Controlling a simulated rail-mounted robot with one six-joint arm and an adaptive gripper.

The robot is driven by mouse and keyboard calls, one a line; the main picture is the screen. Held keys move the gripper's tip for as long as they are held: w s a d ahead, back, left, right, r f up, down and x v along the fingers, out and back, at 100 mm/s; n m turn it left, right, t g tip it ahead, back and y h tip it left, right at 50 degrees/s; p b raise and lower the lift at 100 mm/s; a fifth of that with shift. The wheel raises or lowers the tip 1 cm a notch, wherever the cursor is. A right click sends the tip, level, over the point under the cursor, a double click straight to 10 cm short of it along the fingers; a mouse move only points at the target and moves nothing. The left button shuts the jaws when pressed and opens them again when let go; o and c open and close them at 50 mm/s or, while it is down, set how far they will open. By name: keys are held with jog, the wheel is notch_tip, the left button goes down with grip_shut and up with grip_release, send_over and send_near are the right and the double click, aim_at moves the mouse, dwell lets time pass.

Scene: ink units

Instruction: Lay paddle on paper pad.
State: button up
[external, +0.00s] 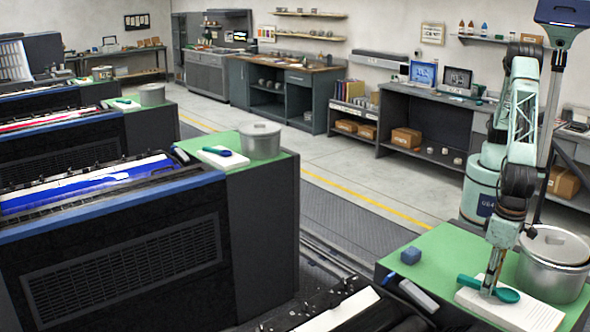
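The teal paddle (507,295) is at the white paper pad (527,315) on the green worktop at the lower right. Its round end is over the pad and its handle points left, toward the pad's edge. I cannot tell whether the paddle touches the pad or is held just above it. My gripper (489,290) points straight down at the middle of the paddle, with its fingertips low over the pad. The fingers are too small here to show whether they are closed on it.
A lidded metal pot (553,270) stands right behind the pad, close to my gripper.

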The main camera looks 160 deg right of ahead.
jog(key=shift+r, duration=0.15)
notch_tip(320, 180, up, 12)
jog(key=shift+a, duration=0.25)
dwell(0.7)
dwell(0.6)
